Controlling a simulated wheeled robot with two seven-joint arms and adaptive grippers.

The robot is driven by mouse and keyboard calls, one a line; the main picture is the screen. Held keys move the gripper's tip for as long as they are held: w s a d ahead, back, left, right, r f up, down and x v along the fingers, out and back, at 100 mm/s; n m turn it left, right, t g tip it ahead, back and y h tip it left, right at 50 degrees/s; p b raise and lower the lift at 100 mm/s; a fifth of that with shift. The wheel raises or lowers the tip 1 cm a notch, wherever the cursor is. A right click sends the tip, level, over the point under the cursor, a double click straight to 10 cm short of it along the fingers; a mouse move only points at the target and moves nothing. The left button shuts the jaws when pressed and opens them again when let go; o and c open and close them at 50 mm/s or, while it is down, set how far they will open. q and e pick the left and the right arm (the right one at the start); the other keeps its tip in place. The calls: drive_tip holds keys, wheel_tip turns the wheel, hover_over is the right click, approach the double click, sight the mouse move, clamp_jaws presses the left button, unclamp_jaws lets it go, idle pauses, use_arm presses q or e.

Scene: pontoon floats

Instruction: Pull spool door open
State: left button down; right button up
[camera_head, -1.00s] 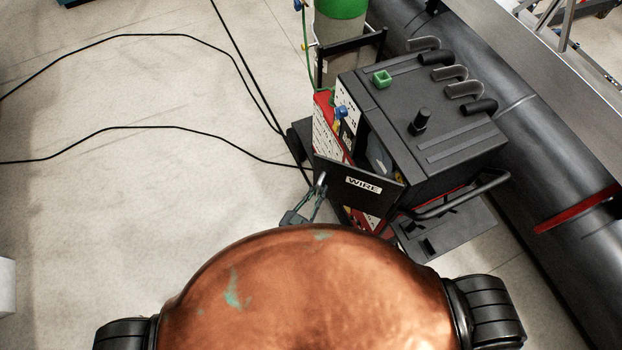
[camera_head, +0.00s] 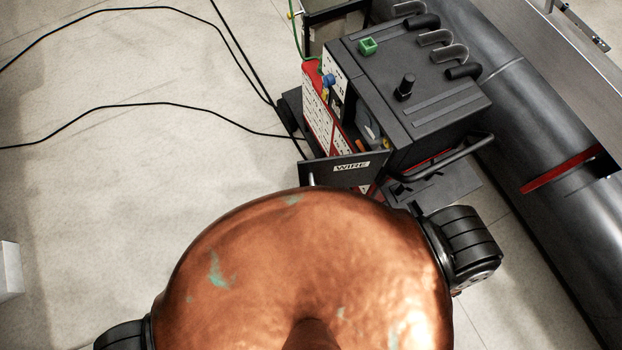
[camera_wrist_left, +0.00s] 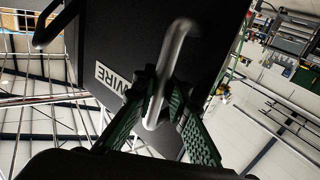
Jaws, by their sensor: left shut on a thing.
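The spool door (camera_head: 322,171) is a black panel with a white WIRE label on the welding machine (camera_head: 425,80). It stands open at an angle. Through the gap I see part of a grey round thing (camera_head: 368,128), perhaps the spool. In the left wrist view the door (camera_wrist_left: 130,45) has a metal bar handle (camera_wrist_left: 178,48). My left gripper (camera_wrist_left: 166,108) is shut on that handle, with its green-black fingers on both sides of the bar. In the head view my own copper body hides this gripper; only the handle's tip shows. My right gripper is in neither view.
A large dark pipe (camera_head: 555,150) with a red band lies right of the machine. A black bar handle (camera_head: 445,160) juts from the machine's front. Black cables (camera_head: 165,105) cross the floor at left. The pale floor (camera_head: 110,190) at left is otherwise mostly clear.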

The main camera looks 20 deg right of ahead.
use_arm(q)
drive_tip(key=shift+w+a+f, duration=0.1)
drive_tip(key=shift+a, duration=0.15)
drive_tip(key=c, duration=2)
unclamp_jaws()
drive_tip(key=shift+a, duration=0.15)
drive_tip(key=shift+o, duration=0.2)
drive_tip(key=shift+d, duration=0.25)
drive_tip(key=shift+a, duration=0.1)
drive_tip(key=v, duration=1.2)
